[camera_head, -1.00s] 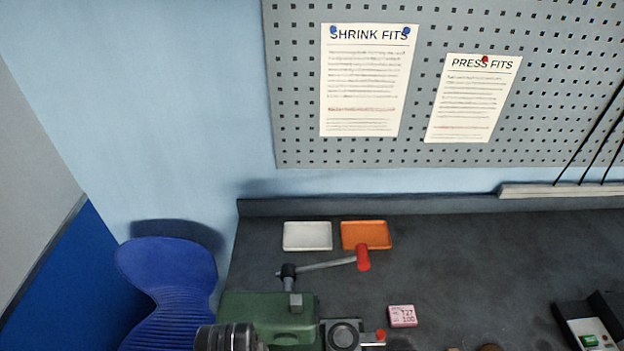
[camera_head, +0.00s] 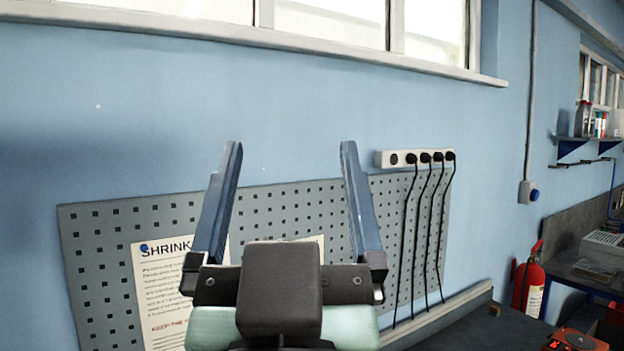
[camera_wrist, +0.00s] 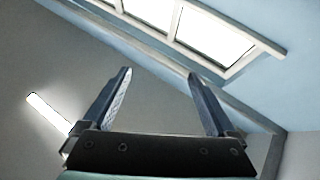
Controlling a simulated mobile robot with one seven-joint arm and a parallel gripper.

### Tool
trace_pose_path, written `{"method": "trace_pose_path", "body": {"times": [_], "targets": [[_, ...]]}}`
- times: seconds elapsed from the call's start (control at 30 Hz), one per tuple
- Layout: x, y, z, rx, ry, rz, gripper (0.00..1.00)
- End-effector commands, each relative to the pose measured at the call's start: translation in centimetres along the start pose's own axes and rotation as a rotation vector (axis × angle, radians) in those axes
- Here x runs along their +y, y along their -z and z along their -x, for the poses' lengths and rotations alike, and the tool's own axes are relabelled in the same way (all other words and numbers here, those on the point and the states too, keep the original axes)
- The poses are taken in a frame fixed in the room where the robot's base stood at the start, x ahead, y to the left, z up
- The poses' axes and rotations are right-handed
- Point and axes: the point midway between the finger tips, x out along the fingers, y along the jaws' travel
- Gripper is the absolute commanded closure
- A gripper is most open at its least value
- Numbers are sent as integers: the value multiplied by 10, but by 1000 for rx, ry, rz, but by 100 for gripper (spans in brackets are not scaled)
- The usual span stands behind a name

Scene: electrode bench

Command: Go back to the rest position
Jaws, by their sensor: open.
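My gripper (camera_head: 283,200) is raised in front of the wall in the head view, its two blue-grey fingers pointing up and spread wide apart. Nothing is between the fingers. In the wrist view the gripper (camera_wrist: 160,105) is also open and empty, facing the ceiling and a window. The gripper hides part of the pegboard and most of the papers pinned there.
A grey pegboard (camera_head: 105,250) with a "SHRINK" sheet (camera_head: 165,300) hangs behind my gripper. A power strip (camera_head: 400,158) with hanging black cables is to its right. A red fire extinguisher (camera_head: 528,285) stands at the right. Windows (camera_head: 330,20) are above.

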Motion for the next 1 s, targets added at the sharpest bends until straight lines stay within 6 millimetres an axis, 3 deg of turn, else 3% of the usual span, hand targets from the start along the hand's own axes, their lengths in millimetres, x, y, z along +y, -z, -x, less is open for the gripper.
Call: {"method": "trace_pose_path", "body": {"times": [0.03,0.17,0.53,0.83,1.0], "targets": [[9,22,1,68,-17,14,8],[17,50,5,156,-35,31,8],[17,52,6,164,-36,32,8],[16,3,42,163,-29,24,8],[15,-12,53,163,-27,21,8]]}}
